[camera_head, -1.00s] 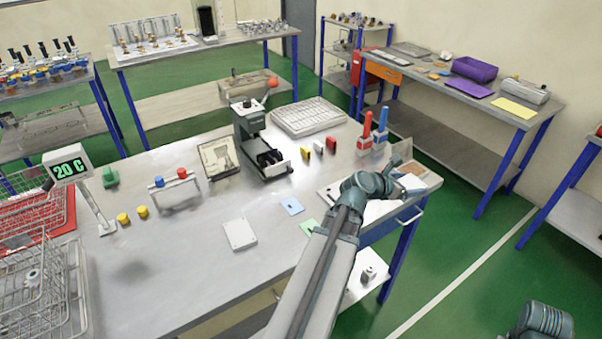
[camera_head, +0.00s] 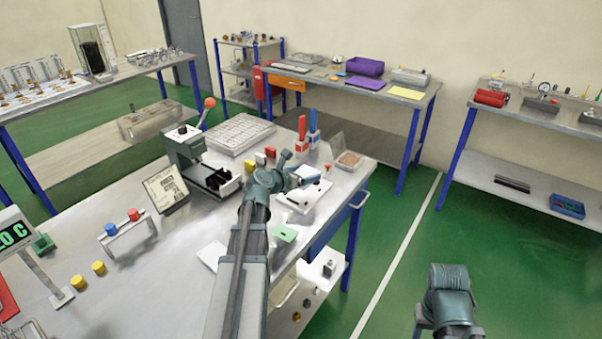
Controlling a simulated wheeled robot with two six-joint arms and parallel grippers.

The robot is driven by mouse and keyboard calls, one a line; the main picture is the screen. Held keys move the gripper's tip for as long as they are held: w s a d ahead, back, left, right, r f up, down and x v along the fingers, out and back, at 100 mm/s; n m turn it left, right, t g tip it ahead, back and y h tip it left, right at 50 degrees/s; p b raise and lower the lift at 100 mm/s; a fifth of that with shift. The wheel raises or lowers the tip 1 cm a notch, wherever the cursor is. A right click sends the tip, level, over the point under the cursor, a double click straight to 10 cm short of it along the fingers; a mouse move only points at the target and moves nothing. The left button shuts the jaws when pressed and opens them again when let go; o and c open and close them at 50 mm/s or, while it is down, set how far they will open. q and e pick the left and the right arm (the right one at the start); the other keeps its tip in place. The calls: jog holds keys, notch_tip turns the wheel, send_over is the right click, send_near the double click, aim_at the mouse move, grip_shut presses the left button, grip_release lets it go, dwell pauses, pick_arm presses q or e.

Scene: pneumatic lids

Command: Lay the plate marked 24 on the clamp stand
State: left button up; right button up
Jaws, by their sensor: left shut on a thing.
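My left gripper (camera_head: 298,182) is at the right part of the workbench, over a white base. It is shut on a small pale blue plate-like piece (camera_head: 309,181), largely hidden by the gripper; I can read no number on it. The white base (camera_head: 302,202) has a small red tip beside it and looks like the clamp stand, but the gripper partly covers it. Whether the piece touches it I cannot tell. A green plate (camera_head: 285,233) and a white plate (camera_head: 211,256) lie nearer. My right arm shows at the lower right, its gripper out of view.
On the workbench (camera_head: 140,275) stand a green press (camera_head: 186,150) with a red ball lever, a sign (camera_head: 165,188), a grey tray (camera_head: 240,134) and red and blue upright tools (camera_head: 314,125). Green floor is free on the right.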

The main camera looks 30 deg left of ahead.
aim_at(302, 193)
pick_arm(q)
jog(key=shift+w+a+f, duration=0.15)
jog(key=shift+w+a, duration=0.55)
jog(key=shift+w, duration=0.2)
jog(key=shift+s, duration=0.1)
jog(key=shift+s, duration=0.1)
notch_tip(302, 193, down, 6)
jog(key=b, duration=0.6)
jog(key=shift+d+f, duration=0.1)
jog(key=shift+f, duration=0.1)
jog(key=shift+f+b, duration=0.3)
jog(key=shift+b, duration=0.2)
dwell(0.3)
jog(key=o, duration=1.4)
jog(key=shift+o, duration=0.2)
jog(key=shift+s+r, duration=0.1)
jog(key=shift+s, duration=0.05)
jog(key=shift+p+v, duration=1.35)
jog(key=shift+v, duration=2)
